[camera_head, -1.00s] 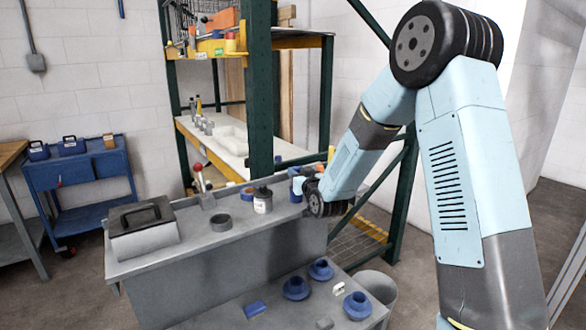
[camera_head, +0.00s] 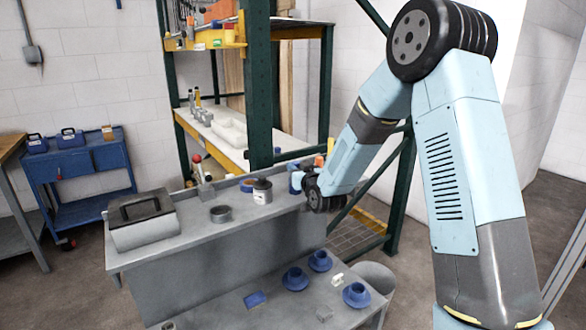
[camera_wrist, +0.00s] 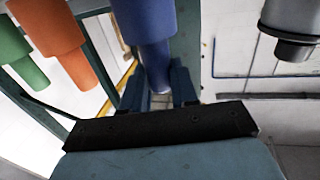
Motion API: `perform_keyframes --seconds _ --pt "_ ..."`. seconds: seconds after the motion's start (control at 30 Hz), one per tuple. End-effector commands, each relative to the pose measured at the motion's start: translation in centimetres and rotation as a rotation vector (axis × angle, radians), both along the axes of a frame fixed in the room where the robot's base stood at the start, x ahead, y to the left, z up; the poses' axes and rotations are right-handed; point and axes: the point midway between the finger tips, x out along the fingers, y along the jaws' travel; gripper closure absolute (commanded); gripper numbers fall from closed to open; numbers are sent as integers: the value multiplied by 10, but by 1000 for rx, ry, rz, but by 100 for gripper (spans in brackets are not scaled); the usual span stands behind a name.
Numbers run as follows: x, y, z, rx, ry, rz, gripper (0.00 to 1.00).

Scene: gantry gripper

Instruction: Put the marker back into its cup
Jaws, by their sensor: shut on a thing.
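My gripper (camera_wrist: 157,88) shows at the bottom of the wrist view, its two dark blue fingers on either side of the narrow end of a blue marker (camera_wrist: 146,22). It is shut on this marker. In the head view my gripper (camera_head: 300,182) is at the right end of the grey bench, beside something blue that is too small to make out. I cannot tell for sure which object is the marker's cup.
An orange marker-like piece (camera_wrist: 62,42) and a green one (camera_wrist: 15,45) are left of my gripper. A grey cylinder (camera_wrist: 293,22) is at upper right. A grey box (camera_head: 140,222) stands on the bench (camera_head: 190,250); blue cups (camera_head: 296,279) are on the lower step. A green post (camera_head: 260,90) rises behind.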

Motion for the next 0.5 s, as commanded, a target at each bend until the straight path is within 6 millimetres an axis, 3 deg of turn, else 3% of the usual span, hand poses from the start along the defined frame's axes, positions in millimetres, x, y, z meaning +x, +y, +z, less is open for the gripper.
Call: perform_keyframes --seconds 0.27,0.3,0.5 --pt "0 0 -4 0 0 0 100" --pt "0 0 -4 0 -1 0 70" --pt "0 1 -4 0 -1 1 51"
